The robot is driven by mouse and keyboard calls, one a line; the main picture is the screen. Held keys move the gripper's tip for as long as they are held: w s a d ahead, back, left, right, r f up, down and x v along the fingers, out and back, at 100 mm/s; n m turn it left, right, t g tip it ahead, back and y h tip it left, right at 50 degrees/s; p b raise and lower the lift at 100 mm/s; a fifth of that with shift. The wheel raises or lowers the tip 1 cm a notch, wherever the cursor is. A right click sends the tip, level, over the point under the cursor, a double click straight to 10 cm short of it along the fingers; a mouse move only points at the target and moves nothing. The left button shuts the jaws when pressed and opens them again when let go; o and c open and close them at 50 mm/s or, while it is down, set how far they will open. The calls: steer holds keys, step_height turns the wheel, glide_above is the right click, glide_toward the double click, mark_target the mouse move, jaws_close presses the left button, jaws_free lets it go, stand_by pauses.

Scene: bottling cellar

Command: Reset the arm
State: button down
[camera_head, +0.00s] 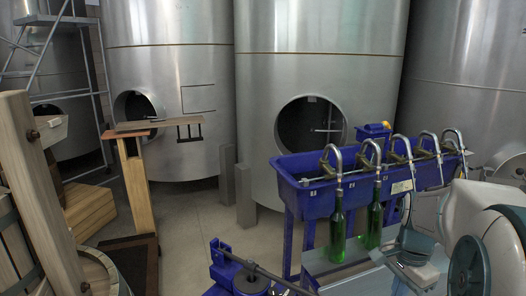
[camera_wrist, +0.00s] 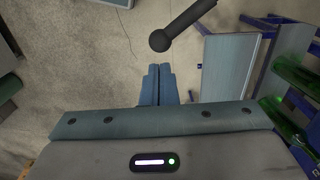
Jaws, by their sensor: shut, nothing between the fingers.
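My gripper (camera_wrist: 158,70) shows in the wrist view with its two blue-grey fingers together and nothing between them. It points down over the pale floor, just below the ball end of a dark lever (camera_wrist: 185,25). In the head view my arm comes in from the right edge, and the gripper hangs at the lower right in front of the blue filling machine (camera_head: 312,200). The fingertips are hard to make out there.
Two green bottles (camera_head: 337,235) stand under the filler spouts on a grey shelf (camera_head: 345,270), close to my gripper. A blue device with a dark lever (camera_head: 262,272) stands at the bottom centre. Steel tanks line the back; wooden press parts (camera_head: 45,180) stand left. Floor between is clear.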

steer(key=shift+r, duration=0.6)
steer(key=s+a+n+t, duration=0.3)
steer(key=s+a+n, duration=0.7)
steer(key=a+n, duration=0.4)
steer(key=shift+s+a+r, duration=0.2)
steer(key=shift+s+r, duration=0.1)
